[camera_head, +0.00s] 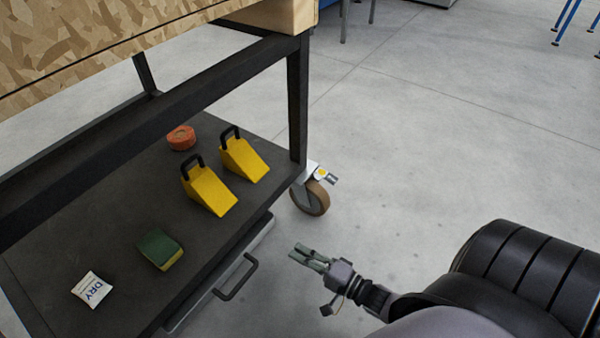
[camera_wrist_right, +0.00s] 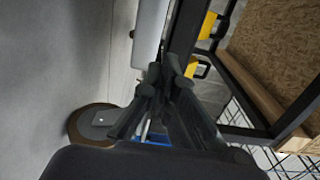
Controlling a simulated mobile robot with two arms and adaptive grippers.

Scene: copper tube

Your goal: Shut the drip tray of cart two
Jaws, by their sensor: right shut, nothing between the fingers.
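The drip tray (camera_head: 258,242) is a light grey tray under the cart's dark lower shelf. Its front edge sticks out past the shelf's right side, and a black bar handle (camera_head: 236,279) stands out from it. The rest of the tray is hidden by the shelf. My right gripper (camera_head: 303,257) is shut and empty over the floor, to the right of the handle and apart from it. In the right wrist view, the gripper's dark fingers (camera_wrist_right: 166,72) point toward a pale panel, probably the tray (camera_wrist_right: 150,32). My left gripper is not in view.
The lower shelf (camera_head: 110,230) carries two yellow wedges (camera_head: 208,191), an orange roll (camera_head: 181,138), a green-yellow sponge (camera_head: 160,250) and a white "DRY" packet (camera_head: 92,290). A castor wheel (camera_head: 311,198) stands at the cart's corner.

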